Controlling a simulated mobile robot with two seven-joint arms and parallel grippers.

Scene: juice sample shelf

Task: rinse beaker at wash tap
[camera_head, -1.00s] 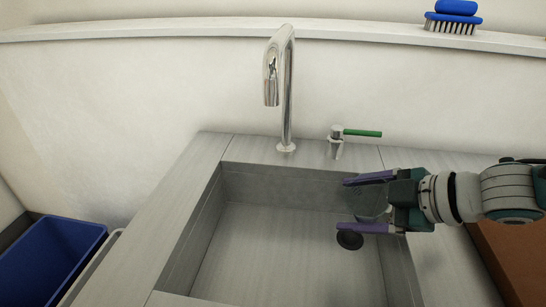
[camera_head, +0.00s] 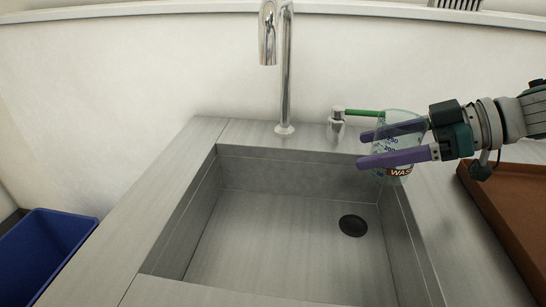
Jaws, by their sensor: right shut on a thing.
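A clear glass beaker (camera_head: 400,123) with blue volume marks and a label reading "WAS..." is in my right gripper (camera_head: 375,149). The purple fingers are shut on it, and it looks upright. The gripper holds it over the right back part of the sink (camera_head: 290,235). The chrome tap (camera_head: 287,75) stands behind the sink, left of the beaker, with its spout end (camera_head: 268,48) pointing down. A tap lever with a green handle (camera_head: 366,113) is beside it, its tip close to the beaker in the picture. No water shows. My left gripper is not in view.
A dark round drain (camera_head: 352,225) is in the sink floor. A blue bin (camera_head: 48,255) stands at the lower left. A brown tray (camera_head: 505,215) lies right of the sink. A brush (camera_head: 455,4) is cut off at the top on the ledge (camera_head: 170,8).

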